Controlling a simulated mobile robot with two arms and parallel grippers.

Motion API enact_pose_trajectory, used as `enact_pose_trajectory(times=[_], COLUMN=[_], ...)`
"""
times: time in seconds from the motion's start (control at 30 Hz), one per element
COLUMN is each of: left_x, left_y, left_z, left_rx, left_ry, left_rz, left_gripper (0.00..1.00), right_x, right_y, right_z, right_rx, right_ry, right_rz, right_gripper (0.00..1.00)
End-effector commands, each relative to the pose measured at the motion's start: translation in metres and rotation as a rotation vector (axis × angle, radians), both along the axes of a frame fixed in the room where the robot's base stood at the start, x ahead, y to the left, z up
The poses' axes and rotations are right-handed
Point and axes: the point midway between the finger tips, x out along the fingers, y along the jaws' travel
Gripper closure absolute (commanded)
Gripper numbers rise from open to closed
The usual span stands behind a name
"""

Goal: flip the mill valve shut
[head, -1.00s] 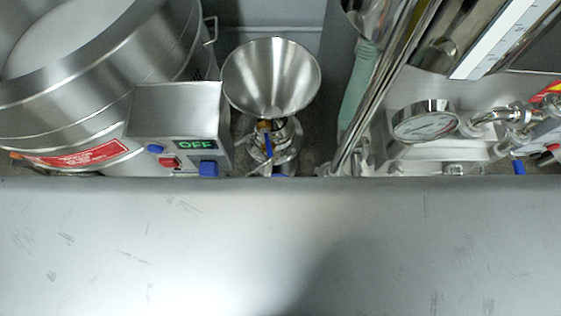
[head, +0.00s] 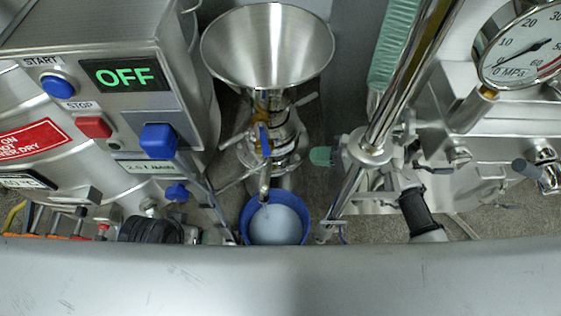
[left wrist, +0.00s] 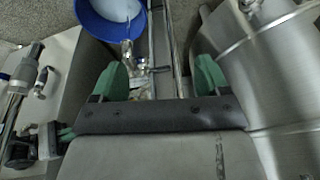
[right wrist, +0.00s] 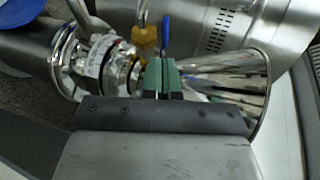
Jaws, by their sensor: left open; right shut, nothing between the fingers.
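The mill valve has a blue lever (head: 264,138) and a yellow body on the steel mill, below the funnel hopper (head: 267,50). In the right wrist view the blue lever (right wrist: 165,34) stands nearly upright in the picture beside the yellow valve body (right wrist: 143,36). My right gripper (head: 320,156) is right of the mill in the head view, its green fingertips pointing at it. Its closed, empty fingers (right wrist: 160,76) appear just below the lever; contact cannot be told. My left gripper (left wrist: 160,78) is open and empty, with the bucket beyond it; the head view does not show it.
A blue bucket (head: 247,222) of whitish liquid stands below the mill spout. A control box (head: 112,100) reading OFF is at left. At right stand a steel machine with a pressure gauge (head: 520,45) and a slanted pipe (head: 415,75), close to my right gripper.

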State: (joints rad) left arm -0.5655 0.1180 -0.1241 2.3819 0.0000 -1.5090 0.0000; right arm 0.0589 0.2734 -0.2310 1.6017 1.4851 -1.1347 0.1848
Motion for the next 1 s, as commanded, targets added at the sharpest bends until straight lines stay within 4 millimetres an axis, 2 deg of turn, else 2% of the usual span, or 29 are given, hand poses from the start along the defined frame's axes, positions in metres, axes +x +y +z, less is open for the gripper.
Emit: enact_pose_trajectory(times=[0.47, 0.57, 0.8, 1.0], left_x=[-0.001, -0.003, -0.008, -0.008], left_y=[0.0, 0.0, 0.001, 0.001], left_z=[0.004, 0.007, 0.018, 0.012], left_rx=[0.0, 0.0, -0.001, 0.0], left_ry=[-0.004, -0.006, -0.015, -0.012], left_rz=[0.0, 0.001, 0.001, 0.001], left_gripper=[0.24, 0.24, 0.24, 0.24], right_x=[0.0, 0.003, 0.012, 0.019], right_y=[0.005, 0.014, 0.054, 0.082], right_z=[0.002, -0.001, -0.015, -0.024], right_rx=[0.016, 0.016, 0.016, 0.015], right_ry=[-0.004, -0.004, -0.003, -0.003], right_rz=[0.01, 0.01, 0.009, 0.008], right_gripper=[1.0, 1.0, 1.0, 1.0])
